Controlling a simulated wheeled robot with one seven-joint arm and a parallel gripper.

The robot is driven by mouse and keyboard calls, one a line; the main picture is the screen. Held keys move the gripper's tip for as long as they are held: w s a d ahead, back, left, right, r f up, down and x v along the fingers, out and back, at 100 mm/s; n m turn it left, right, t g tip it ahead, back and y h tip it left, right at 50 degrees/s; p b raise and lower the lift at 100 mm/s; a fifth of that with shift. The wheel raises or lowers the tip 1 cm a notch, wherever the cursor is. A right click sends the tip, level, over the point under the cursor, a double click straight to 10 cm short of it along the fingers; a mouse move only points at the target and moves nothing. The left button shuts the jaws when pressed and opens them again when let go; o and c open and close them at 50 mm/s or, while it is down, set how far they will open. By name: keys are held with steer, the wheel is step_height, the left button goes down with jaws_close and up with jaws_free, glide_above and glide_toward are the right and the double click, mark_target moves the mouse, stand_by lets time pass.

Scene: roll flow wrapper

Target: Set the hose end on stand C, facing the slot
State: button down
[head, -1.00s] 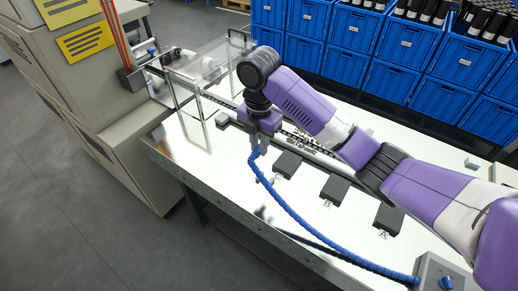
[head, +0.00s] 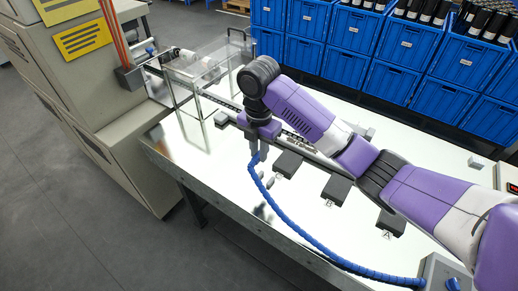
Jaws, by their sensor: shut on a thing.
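My gripper (head: 258,153) is shut on the end of the blue hose (head: 292,226), holding it above the bright table. The hose end is mostly hidden between the fingers. The hose hangs from there and curves right to a grey box at the table's front right. Three dark block stands lie in a diagonal row right of the gripper. The nearest, stand C by its place in the row (head: 288,163), is just right of the fingers; its letter is unclear. Stand B (head: 336,189) and stand A (head: 391,223) follow. I cannot make out the slot clearly.
A dark rail (head: 222,101) runs behind the stands, partly hidden by my arm. A clear guard (head: 207,66) and a beige machine (head: 75,110) stand left. Blue crates (head: 349,65) are behind the table.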

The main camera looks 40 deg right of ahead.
step_height(320, 180, down, 9)
steer(key=b, duration=0.5)
steer(key=shift+d, duration=0.1)
stand_by(0.3)
steer(key=shift+s+d+b, duration=0.15)
steer(key=shift+d+b, duration=1.3)
steer(key=shift+d, duration=5.65)
steer(key=shift+r, duration=0.1)
steer(key=shift+f, duration=0.25)
steer(key=shift+f+b, duration=0.8)
steer(key=shift+f, duration=1.15)
